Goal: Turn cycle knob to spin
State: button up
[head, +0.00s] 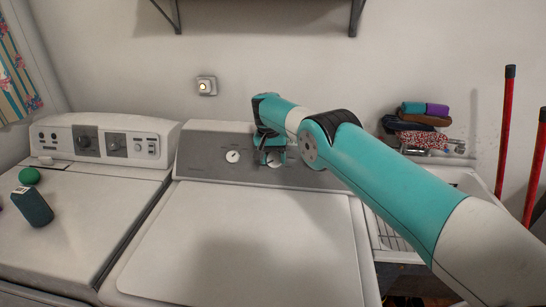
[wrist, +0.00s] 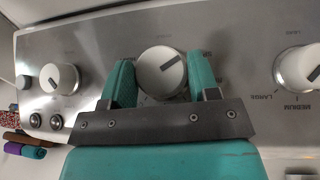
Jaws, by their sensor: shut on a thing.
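The knob I take as the cycle knob (wrist: 158,76) is a round white dial at the middle of the washer's grey panel. A short dark mark on its face points to the upper right in the wrist view. My gripper (wrist: 162,70) has its two teal fingers on either side of this knob and is shut on it. In the head view my gripper (head: 273,154) is at the panel and hides part of the knob. The lettering around the knob is mostly covered or too blurred to read.
A second white knob (head: 233,156), labelled LARGE and MEDIUM in the wrist view (wrist: 300,68), sits beside it. Another knob (wrist: 58,78) and small buttons are on the other side.

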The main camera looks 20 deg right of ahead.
jog(key=shift+f, duration=0.1)
jog(key=o, duration=0.9)
jog(key=shift+r, duration=0.65)
jog(key=r+p, duration=0.5)
jog(key=a+r+p, duration=0.1)
jog(key=r+p, duration=0.4)
jog(key=a+r+p, duration=0.1)
jog(key=r+p, duration=0.4)
jog(key=r, duration=0.1)
jog(key=shift+s+a, duration=0.1)
jog(key=shift+s, duration=0.1)
